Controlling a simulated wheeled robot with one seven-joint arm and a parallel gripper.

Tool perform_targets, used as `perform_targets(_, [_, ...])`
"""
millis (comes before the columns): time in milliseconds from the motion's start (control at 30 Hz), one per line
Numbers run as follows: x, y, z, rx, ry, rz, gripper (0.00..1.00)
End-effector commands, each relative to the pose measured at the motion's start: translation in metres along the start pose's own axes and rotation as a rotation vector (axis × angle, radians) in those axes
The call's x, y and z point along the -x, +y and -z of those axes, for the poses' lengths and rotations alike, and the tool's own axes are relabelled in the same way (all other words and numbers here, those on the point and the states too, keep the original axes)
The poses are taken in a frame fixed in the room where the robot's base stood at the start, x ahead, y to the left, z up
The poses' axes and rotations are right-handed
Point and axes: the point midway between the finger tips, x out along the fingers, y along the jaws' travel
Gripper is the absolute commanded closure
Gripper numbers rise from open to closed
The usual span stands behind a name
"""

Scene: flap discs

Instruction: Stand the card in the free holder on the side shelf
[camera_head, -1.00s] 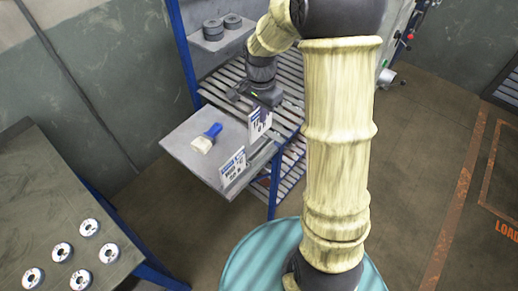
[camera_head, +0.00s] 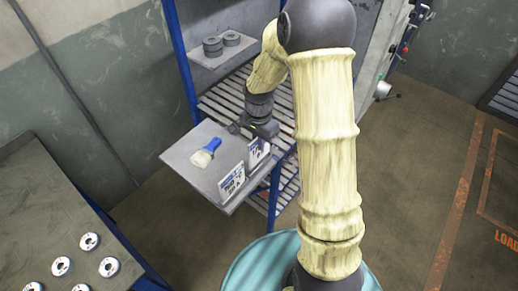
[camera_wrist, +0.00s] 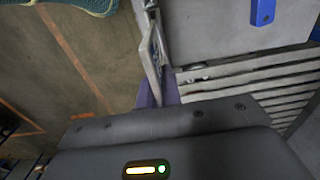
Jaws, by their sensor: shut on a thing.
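My gripper (camera_head: 260,134) is shut on a white and blue printed card (camera_head: 258,153), held upright by its upper part over the right side of the grey side shelf (camera_head: 188,158). A similar card (camera_head: 232,182) stands upright near the shelf's front edge, left of and nearer than the held one. In the wrist view my purple fingertips (camera_wrist: 158,92) are close together, with card surfaces (camera_wrist: 154,55) seen nearly edge-on ahead. The free holder is not distinguishable under the held card. I cannot tell whether the card's bottom edge touches anything.
A brush with a blue handle (camera_head: 208,149) lies on the side shelf, left of my gripper. A slatted rack (camera_head: 232,100) stands behind, with dark discs (camera_head: 213,47) on an upper shelf. A table (camera_head: 40,215) with several flap discs (camera_head: 62,266) is at left.

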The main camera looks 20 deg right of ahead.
Motion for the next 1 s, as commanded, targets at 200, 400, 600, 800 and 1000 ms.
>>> perform_targets(200, [-0.026, 0.001, -0.001, 0.001, -0.004, -0.005, 1.00])
perform_targets(400, [-0.040, 0.001, -0.001, 0.001, -0.001, -0.001, 1.00])
perform_targets(600, [-0.040, 0.000, -0.001, 0.001, -0.001, -0.001, 1.00])
perform_targets(800, [-0.043, 0.001, 0.000, 0.000, -0.001, -0.001, 0.80])
perform_targets(1000, [-0.043, 0.000, 0.000, 0.000, -0.001, -0.001, 0.72])
